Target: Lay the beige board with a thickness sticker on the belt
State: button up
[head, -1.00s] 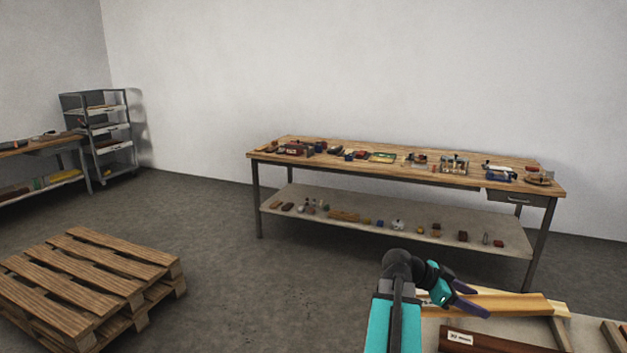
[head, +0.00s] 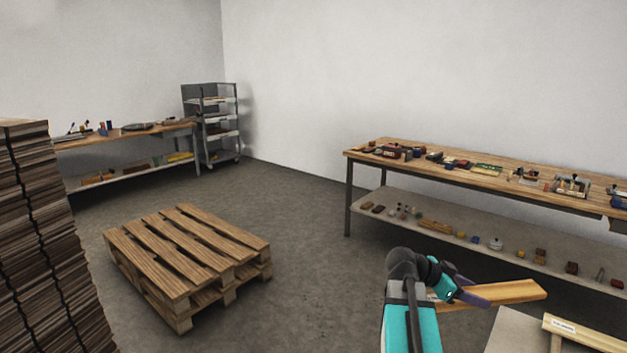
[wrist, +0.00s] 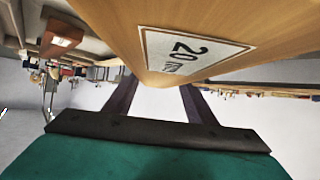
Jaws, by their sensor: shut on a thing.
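My gripper (head: 474,296) is shut on a beige board (head: 512,293), which it holds out to the right in the head view. In the wrist view the board (wrist: 115,20) fills the top, above the two dark fingers (wrist: 157,98). A white sticker (wrist: 190,50) on the board's face has a black border and reads "20" and what looks like "mm". The board hangs in the air, clear of the table below it. The belt is not in the head view.
A wooden pallet (head: 190,250) lies on the floor, left of my arm. A tall stack of boards (head: 45,240) stands at the left edge. A long workbench (head: 480,167) stands behind.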

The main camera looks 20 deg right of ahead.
jog(key=w+a+r+n+t, duration=0.2)
jog(key=w+a+n+t, duration=0.65)
jog(key=w+a, duration=1.5)
jog(key=w+a+r+n+t+y, duration=0.2)
jog(key=w+a+n+y, duration=0.1)
jog(key=a, duration=0.6)
jog(key=w+a+r+n+t+y, duration=0.3)
jog(key=w+a+n, duration=0.3)
jog(key=a, duration=0.4)
jog(key=w+a+r+n+t+y, duration=0.3)
jog(key=w+a+n+y, duration=0.1)
jog(key=a, duration=0.6)
jog(key=shift+w+a+r+n+y, duration=0.15)
jog(key=shift+w+n+y, duration=0.2)
jog(key=shift+w+y, duration=0.35)
notch_tip(320, 180, up, 9)
jog(key=p, duration=0.9)
jog(key=shift+r, duration=0.15)
jog(key=shift+s, duration=0.15)
